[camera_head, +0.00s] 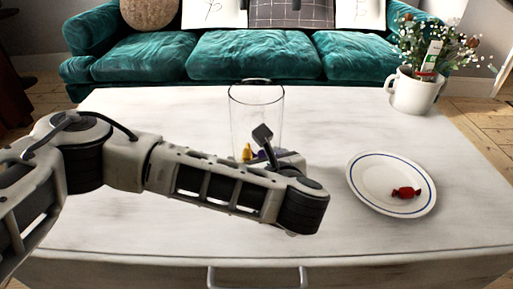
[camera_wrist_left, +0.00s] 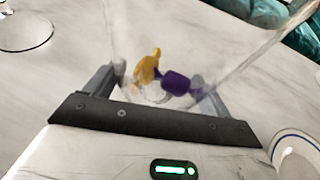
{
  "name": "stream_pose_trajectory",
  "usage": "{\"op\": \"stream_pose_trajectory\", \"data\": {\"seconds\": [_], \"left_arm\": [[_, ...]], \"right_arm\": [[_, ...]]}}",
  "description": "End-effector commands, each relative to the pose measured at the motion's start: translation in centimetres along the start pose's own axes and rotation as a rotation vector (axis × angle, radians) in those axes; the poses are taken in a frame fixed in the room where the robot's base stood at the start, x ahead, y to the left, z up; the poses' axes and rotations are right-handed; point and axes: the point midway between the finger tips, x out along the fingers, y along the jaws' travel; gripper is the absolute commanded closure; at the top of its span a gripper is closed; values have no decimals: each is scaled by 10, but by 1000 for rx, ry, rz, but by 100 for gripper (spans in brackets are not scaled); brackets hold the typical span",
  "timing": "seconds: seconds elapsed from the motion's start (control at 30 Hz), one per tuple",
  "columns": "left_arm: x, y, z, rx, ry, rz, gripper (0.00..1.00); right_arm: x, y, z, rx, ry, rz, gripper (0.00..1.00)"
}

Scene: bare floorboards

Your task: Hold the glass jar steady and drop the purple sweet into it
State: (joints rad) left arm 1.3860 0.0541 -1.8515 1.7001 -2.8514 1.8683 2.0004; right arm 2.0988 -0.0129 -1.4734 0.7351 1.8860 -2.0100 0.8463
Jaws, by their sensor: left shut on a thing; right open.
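The clear glass jar (camera_head: 256,108) stands upright on the pale table, its mouth open. My left arm reaches in from the left, and its wrist hides the lower front of the jar. My left gripper (camera_wrist_left: 157,98) is shut on the jar, one finger on each side, low down; it shows partly in the head view (camera_head: 268,148). The purple sweet (camera_wrist_left: 176,83) appears inside the jar at the bottom, beside a yellow sweet (camera_wrist_left: 147,66). In the head view the purple sweet (camera_head: 262,155) is mostly hidden behind the gripper. My right gripper is not in view.
A white plate with a blue ring (camera_head: 369,184) holds a red sweet (camera_head: 406,192) to the right. A white mug of flowers (camera_head: 413,92) stands at the back right. A clear round lid (camera_wrist_left: 24,32) lies behind the jar. A teal sofa (camera_head: 255,55) stands behind the table.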

Motion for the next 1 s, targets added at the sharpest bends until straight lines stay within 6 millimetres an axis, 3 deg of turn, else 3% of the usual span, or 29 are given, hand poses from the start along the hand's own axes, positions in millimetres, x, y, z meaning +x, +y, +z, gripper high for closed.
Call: {"op": "stream_pose_trajectory", "data": {"seconds": [0.17, 0.2, 0.27, 0.57, 0.67, 0.83, 1.0], "left_arm": [[0, 0, -1, 1, 2, -2, 59], [0, 0, -1, 1, 2, -2, 15], [0, 0, -1, 1, 2, -1, 0], [-4, -1, -1, 1, 2, -3, 0], [-16, -1, -1, 1, 3, -5, 0], [-52, -2, 1, 3, -3, -9, 0], [-71, -3, 2, 5, -7, -12, 0]], "right_arm": [[0, 0, 0, 0, 0, 0, 47], [0, 0, 0, 0, 0, 0, 47], [0, 0, 0, 0, 0, 0, 47], [0, 0, 0, 0, 0, 0, 47], [0, 0, 0, 0, 0, 0, 47], [0, 0, 0, 0, 0, 0, 47], [0, 0, 0, 0, 0, 0, 47]]}}
